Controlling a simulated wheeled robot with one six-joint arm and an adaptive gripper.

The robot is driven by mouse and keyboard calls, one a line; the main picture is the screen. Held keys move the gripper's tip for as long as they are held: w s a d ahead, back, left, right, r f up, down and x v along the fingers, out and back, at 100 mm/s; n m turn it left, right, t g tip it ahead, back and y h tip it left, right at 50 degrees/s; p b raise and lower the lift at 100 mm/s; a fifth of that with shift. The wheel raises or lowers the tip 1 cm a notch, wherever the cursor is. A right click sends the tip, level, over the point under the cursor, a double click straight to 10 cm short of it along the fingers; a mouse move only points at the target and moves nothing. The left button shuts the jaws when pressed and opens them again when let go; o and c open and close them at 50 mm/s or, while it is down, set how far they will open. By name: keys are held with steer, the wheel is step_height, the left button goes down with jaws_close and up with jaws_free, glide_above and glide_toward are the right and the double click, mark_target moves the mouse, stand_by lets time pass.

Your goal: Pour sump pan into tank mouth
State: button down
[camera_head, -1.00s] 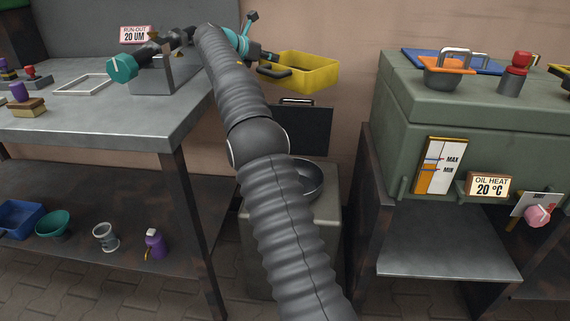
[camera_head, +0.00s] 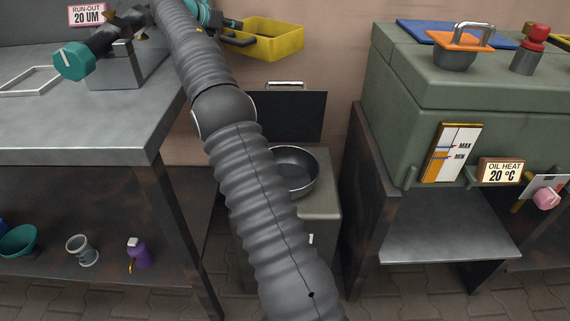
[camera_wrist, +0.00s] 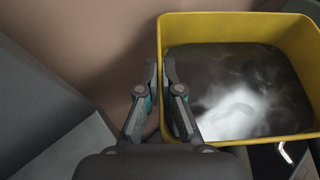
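In the wrist view the pan (camera_wrist: 240,20) holds dark, shiny liquid. My gripper (camera_wrist: 162,72) has its fingers on either side of the pan's left wall, close together on it. My gripper also shows in the head view (camera_head: 236,24), at the pan's left. A round, dark metal mouth (camera_head: 296,172), like a bowl, sits on a grey cabinet below the pan, partly behind my arm. A black lid (camera_head: 292,115) stands upright behind it.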

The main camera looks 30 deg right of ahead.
steer(key=shift+s+a+r+m+t, duration=0.25)
steer(key=shift+s+a+m+t, duration=0.05)
steer(key=shift+s, duration=0.3)
steer(key=shift+s+a+r+m+t+h, duration=0.1)
steer(key=shift+s+r+m+t+h, duration=0.05)
steer(key=shift+s+r+m+h, duration=0.15)
steer(key=shift+s+r+m+t+h, duration=0.1)
steer(key=shift+s+t+h, duration=0.1)
steer(key=shift+s, duration=0.15)
steer(key=s+r+m, duration=0.1)
steer(key=s+r, duration=0.1)
steer(key=s+a+r+m+t+h, duration=0.1)
steer(key=s+r, duration=0.1)
steer(key=s, duration=0.1)
steer(key=s+r+m+t+h, duration=0.1)
steer(key=s+r, duration=0.1)
steer(key=s, duration=0.1)
steer(key=shift+a+r+m, duration=0.4)
steer(key=shift+s+a+r+m+t+h, duration=0.15)
steer(key=shift+s+m+h, duration=0.15)
steer(key=shift+s, duration=0.2)
steer(key=shift+s+a+r+m+t+h, duration=0.1)
steer(key=shift+s+m+h, duration=0.2)
steer(key=shift+s, duration=0.15)
steer(key=shift+s+a+r+m+t+h, duration=0.1)
steer(key=shift+s+r+m+h, duration=0.15)
steer(key=shift+s, duration=0.25)
steer(key=shift+s+m+b, duration=0.45)
steer(key=shift+s+b, duration=0.1)
steer(key=shift+b, duration=0.5)
